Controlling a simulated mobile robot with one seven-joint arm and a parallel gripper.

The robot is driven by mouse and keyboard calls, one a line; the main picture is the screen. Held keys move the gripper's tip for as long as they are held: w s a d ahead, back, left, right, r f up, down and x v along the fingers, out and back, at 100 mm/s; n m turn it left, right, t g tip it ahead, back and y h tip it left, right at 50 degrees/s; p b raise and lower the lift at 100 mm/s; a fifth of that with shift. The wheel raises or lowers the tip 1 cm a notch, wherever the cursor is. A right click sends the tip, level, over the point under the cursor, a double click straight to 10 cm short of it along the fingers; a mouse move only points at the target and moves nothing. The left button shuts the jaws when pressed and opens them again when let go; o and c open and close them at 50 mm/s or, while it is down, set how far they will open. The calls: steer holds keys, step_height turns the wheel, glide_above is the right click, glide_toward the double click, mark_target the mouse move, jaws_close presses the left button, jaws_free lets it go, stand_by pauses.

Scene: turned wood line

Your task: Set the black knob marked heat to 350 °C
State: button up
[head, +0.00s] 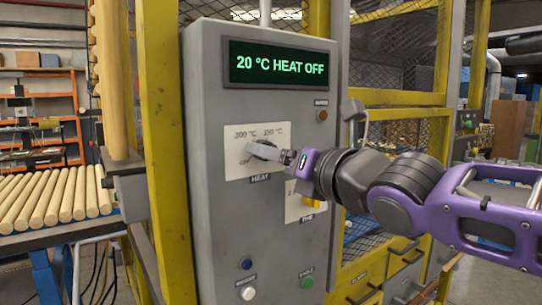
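The heat knob is mostly hidden behind my gripper (270,154), on a pale plate (238,138) labelled HEAT on the grey cabinet front. My gripper's fingers reach in from the right at the knob's place. I cannot tell whether they are shut on it. The green display (280,64) above reads "20 °C HEAT OFF".
Below right is a second plate (296,208) with a yellow handle (313,202), partly behind my arm. A blue button (246,264), a white button (248,293) and a green button (307,283) sit low on the cabinet. Yellow posts (168,120) and mesh flank it. Wooden rods (50,198) lie at left.

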steer(key=shift+w+a, duration=0.3)
steer(key=shift+w, duration=0.15)
jaws_close()
